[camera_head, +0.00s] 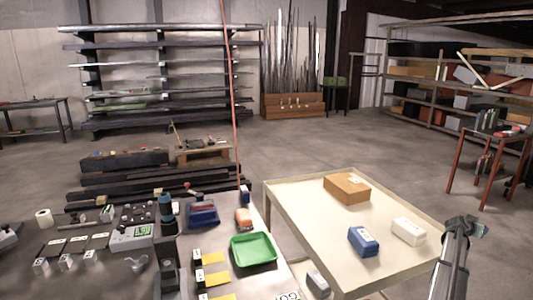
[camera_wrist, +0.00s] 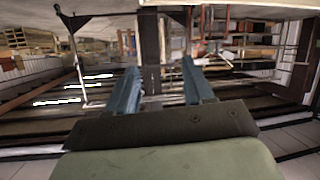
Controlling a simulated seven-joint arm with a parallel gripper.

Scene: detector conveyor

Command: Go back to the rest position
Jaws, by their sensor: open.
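My gripper (camera_head: 466,226) is at the right of the head view, at the upper end of my arm, by the right edge of the cream table (camera_head: 300,205). In the wrist view my gripper (camera_wrist: 160,78) has its two blue-grey fingers well apart, with nothing between them. The wrist view looks out across the room at shelving and a dark post, with no tabletop object close to the fingers.
The cream table carries a brown box (camera_head: 347,188), a blue box (camera_head: 363,241) and a white box (camera_head: 408,231). Left of it, a bench holds a green tray (camera_head: 253,249), an orange item (camera_head: 244,218) and a meter (camera_head: 132,237). Floor behind the table is clear.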

